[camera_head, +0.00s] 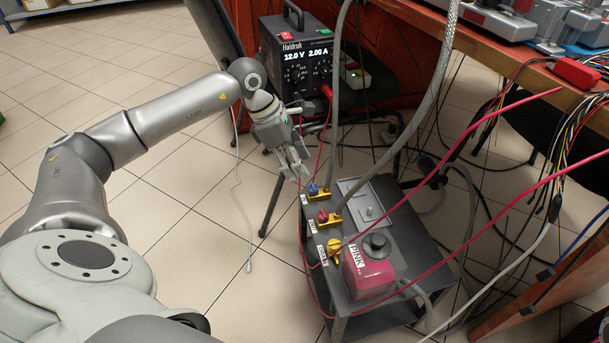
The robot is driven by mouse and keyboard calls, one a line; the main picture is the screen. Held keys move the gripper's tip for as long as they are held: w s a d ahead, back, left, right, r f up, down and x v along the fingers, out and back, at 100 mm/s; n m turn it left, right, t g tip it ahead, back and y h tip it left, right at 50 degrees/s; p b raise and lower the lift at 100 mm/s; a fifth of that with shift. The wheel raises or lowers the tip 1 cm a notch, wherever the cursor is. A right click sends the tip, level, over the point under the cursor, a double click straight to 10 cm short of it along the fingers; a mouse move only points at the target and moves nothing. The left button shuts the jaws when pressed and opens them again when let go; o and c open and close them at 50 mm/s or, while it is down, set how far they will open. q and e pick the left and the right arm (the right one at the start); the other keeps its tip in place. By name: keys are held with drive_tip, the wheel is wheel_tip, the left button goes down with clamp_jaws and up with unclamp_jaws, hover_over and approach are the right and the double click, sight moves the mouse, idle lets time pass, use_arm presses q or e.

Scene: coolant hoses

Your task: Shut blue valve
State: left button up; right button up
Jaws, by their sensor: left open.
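The blue valve (313,190) is the farthest of three valves along the left edge of a dark cart, with a yellow part beside it. My left gripper (297,176) is open and empty. It points down and to the right, its fingertips just above and to the left of the blue valve in the picture. I cannot tell whether they touch it. My right gripper is not in view.
A red valve (322,216) and a yellow valve (334,246) sit nearer on the cart (408,212), beside a pink container (368,273). Grey hoses and red cables cross above it. A black power supply (300,55) stands behind my gripper.

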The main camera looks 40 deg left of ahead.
use_arm(q)
drive_tip(key=shift+v, duration=2)
